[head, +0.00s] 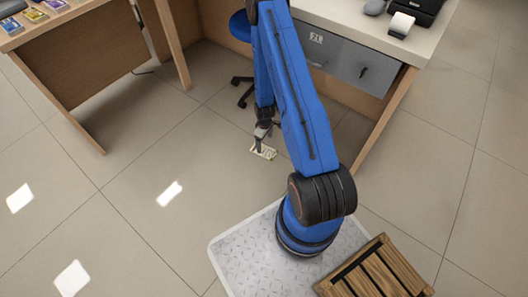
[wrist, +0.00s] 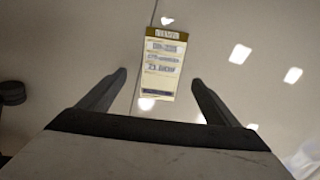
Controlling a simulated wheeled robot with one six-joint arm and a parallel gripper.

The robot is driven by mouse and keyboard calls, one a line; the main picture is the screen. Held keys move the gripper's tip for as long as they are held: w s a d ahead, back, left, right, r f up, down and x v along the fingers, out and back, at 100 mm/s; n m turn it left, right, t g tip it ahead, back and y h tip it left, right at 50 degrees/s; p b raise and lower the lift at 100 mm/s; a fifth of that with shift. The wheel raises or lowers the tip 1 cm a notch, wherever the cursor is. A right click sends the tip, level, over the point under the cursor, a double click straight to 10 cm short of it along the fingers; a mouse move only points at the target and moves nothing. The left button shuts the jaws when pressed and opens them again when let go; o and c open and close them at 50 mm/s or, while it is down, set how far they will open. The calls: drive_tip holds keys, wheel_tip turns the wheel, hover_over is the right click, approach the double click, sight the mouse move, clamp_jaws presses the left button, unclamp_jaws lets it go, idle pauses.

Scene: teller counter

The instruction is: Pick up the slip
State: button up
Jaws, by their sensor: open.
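The slip (head: 264,151) is a small pale paper with printed lines, lying flat on the tiled floor in the head view. In the wrist view the slip (wrist: 162,62) shows a yellowish border, dark printed text and a dark band at its lower end. My gripper (head: 262,133) is just above the slip, beside its upper edge in the head view. In the wrist view the two fingers of my gripper (wrist: 159,78) stand apart, with the slip showing between and beyond their tips. Nothing is held. The exact height above the floor is hard to tell.
A counter with a grey drawer (head: 352,68) stands at upper right, and a wooden desk (head: 75,75) at upper left. A blue chair (head: 240,27) is behind my arm. A wooden slatted crate (head: 375,275) is at lower right. The floor around the slip is clear.

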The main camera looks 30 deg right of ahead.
sight(264, 151)
drive_tip(key=shift+a+f, duration=0.2)
drive_tip(key=shift+f, duration=2.7)
drive_tip(key=c, duration=1.2)
drive_tip(key=shift+r, duration=0.1)
wheel_tip(264, 151, up, 10)
drive_tip(key=shift+f, duration=0.1)
drive_tip(key=shift+o, duration=1.2)
